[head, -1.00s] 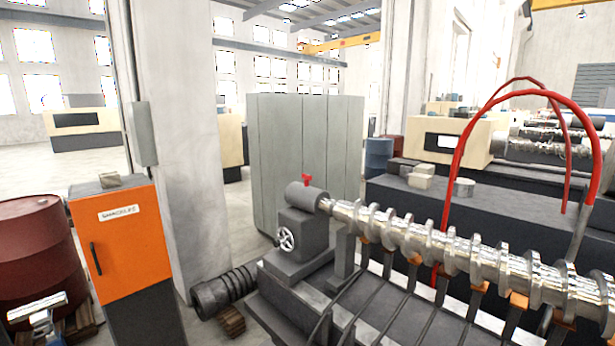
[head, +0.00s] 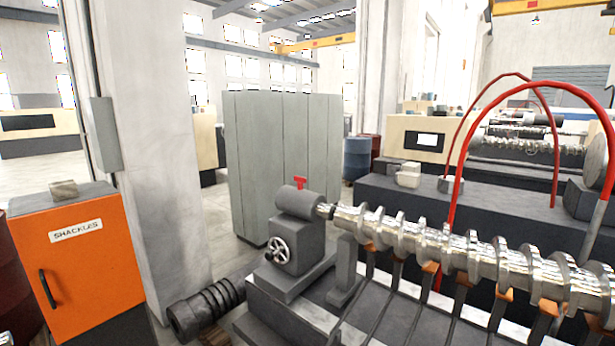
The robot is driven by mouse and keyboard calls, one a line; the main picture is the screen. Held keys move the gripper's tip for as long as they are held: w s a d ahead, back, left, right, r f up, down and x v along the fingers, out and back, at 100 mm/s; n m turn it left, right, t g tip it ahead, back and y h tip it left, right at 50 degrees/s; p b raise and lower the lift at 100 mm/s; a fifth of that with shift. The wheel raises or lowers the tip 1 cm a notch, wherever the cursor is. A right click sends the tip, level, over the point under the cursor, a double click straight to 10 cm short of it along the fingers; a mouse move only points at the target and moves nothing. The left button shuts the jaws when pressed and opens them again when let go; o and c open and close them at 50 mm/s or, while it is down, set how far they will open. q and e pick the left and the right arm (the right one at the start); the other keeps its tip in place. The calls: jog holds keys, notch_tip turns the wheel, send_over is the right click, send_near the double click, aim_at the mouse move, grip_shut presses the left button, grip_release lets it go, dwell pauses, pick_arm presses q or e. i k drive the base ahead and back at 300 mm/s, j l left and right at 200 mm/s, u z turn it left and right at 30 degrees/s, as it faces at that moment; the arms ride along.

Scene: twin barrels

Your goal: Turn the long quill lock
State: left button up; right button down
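The quill lock is most likely the small red T-shaped handle (head: 301,183) on top of the dark grey tailstock (head: 298,232). It stands upright above the round quill housing. A spoked handwheel (head: 278,250) with a light rim is on the tailstock's near face. The tailstock's tip meets the end of a shiny crankshaft (head: 450,250) that runs to the right. A small metallic part, probably of my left arm, shows at the lower left edge; its fingers are out of the picture. My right gripper is not in view.
An orange cabinet (head: 85,255) labelled SHACKLES stands at the left, with a dark red barrel (head: 14,285) beside it. A dark ribbed cylinder (head: 207,308) lies on the floor before the tailstock. Red hoses (head: 470,130) arch over the crankshaft. A grey cabinet (head: 283,150) stands behind.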

aim_at(301, 179)
jog(key=i+j+z, duration=0.2)
jog(key=j, duration=0.15)
jog(key=i+j+z, duration=0.15)
jog(key=j, duration=0.2)
jog(key=i+j+z, duration=0.2)
jog(key=j, duration=0.2)
jog(key=j+z, duration=0.15)
jog(key=j, duration=0.2)
jog(key=i+j+z, duration=0.2)
jog(key=j, duration=0.25)
jog(key=k, duration=0.1)
